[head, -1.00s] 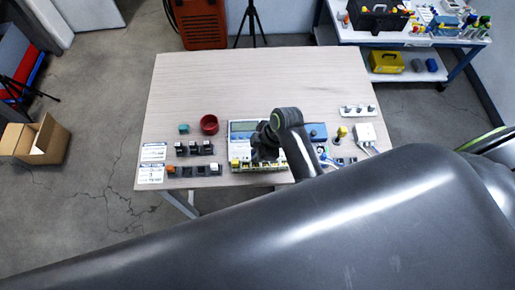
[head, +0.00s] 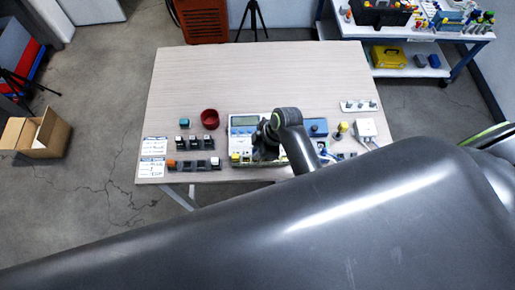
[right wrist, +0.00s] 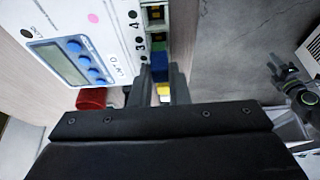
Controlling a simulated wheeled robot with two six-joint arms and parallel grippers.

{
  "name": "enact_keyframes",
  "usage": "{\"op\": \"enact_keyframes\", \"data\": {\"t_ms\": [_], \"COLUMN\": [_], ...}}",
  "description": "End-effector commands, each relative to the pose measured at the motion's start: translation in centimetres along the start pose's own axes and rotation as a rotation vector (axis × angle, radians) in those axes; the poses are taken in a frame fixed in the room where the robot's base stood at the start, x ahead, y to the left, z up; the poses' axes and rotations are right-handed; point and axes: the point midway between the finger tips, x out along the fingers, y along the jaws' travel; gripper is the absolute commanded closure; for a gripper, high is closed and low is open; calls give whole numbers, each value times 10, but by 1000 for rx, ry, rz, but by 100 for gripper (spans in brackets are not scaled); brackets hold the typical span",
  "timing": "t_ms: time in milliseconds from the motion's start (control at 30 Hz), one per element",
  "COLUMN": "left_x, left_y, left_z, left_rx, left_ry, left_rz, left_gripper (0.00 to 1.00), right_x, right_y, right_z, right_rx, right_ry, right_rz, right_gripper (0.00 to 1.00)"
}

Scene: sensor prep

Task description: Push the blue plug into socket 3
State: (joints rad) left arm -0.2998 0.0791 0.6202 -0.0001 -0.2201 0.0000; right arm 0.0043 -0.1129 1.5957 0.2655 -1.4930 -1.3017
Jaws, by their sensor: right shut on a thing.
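The blue plug (right wrist: 160,72) is between the two fingers of my right gripper (right wrist: 161,76) in the right wrist view, and the fingers are shut on it. It is in line with the socket column (right wrist: 157,44) along the edge of the white instrument panel (right wrist: 112,22), beside the printed 3 and 4. Whether the plug touches a socket or is inside one, I cannot tell. In the head view the instrument (head: 243,121) stands at the table's front edge, and my right gripper (head: 262,150) is over it, its fingertips hidden. My left gripper is not in view.
A red cup (head: 210,119), a teal block (head: 184,124) and rows of small dark blocks (head: 194,144) stand left of the instrument. A white box (head: 365,129) and a yellow-topped part (head: 343,127) stand right. The rear of the table (head: 255,75) is clear.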

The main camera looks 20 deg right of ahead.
Motion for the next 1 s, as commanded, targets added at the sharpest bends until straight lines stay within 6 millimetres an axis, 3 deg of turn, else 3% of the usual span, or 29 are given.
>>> {"op": "enact_keyframes", "data": {"t_ms": [1000], "left_x": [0], "left_y": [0], "left_z": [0], "left_rx": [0], "left_ry": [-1], "left_rz": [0], "left_gripper": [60], "right_x": [5], "right_y": [0], "right_z": [3], "right_rx": [0], "right_ry": [0], "right_rz": [0], "right_gripper": [100]}}
